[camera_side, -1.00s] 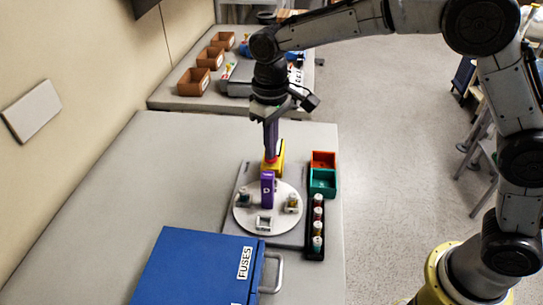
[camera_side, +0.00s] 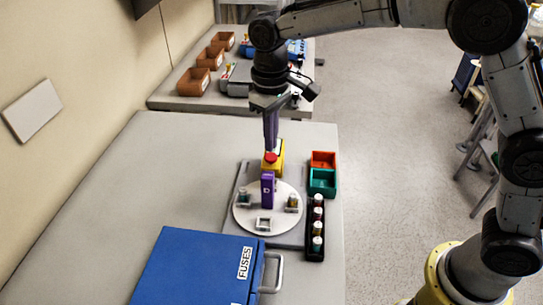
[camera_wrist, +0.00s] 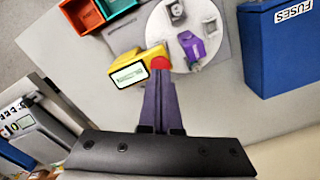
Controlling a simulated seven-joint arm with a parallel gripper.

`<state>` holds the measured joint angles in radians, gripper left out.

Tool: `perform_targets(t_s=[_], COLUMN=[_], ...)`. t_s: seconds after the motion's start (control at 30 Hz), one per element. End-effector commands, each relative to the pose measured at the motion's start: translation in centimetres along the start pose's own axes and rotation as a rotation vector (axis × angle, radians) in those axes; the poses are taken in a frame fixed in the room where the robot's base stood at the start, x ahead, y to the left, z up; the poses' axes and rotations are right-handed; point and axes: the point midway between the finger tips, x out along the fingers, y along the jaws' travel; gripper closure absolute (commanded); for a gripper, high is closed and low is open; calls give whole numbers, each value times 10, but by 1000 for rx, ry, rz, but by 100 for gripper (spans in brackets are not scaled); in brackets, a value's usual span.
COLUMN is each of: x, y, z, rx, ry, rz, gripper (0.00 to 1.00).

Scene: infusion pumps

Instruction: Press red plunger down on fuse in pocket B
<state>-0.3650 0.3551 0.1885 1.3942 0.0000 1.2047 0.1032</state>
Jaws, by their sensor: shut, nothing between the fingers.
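The red plunger (camera_side: 271,158) sits on top of the yellow housing (camera_side: 280,150) behind the round white turntable (camera_side: 246,220). In the wrist view the red plunger (camera_wrist: 160,62) shows just beyond my fingertips. My gripper (camera_side: 270,148) points down, its purple fingers shut and empty. The tips are at or just above the plunger; contact cannot be told. Pockets on the turntable hold fuses at left (camera_side: 245,199) and right (camera_side: 292,201); the front pocket (camera_side: 264,223) looks empty. A purple block (camera_side: 267,190) stands near the housing. The pocket under the plunger is hidden, and I cannot read a B.
A black rack (camera_side: 308,244) with several fuses stands right of the turntable. An orange bin (camera_side: 323,158) and a teal bin (camera_side: 323,181) are behind it. A blue FUSES box (camera_side: 195,268) fills the front. The left side of the table is clear.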

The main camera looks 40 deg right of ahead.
Motion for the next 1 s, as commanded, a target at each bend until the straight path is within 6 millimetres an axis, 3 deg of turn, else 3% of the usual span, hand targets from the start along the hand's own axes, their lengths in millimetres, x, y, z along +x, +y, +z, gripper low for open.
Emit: perform_targets(t_s=[0.5, 1.0], x=[-38, -48], y=[0, 6], z=[-1, 0], rx=[0, 12], ry=[3, 11], rz=[0, -1], gripper=[100, 100])
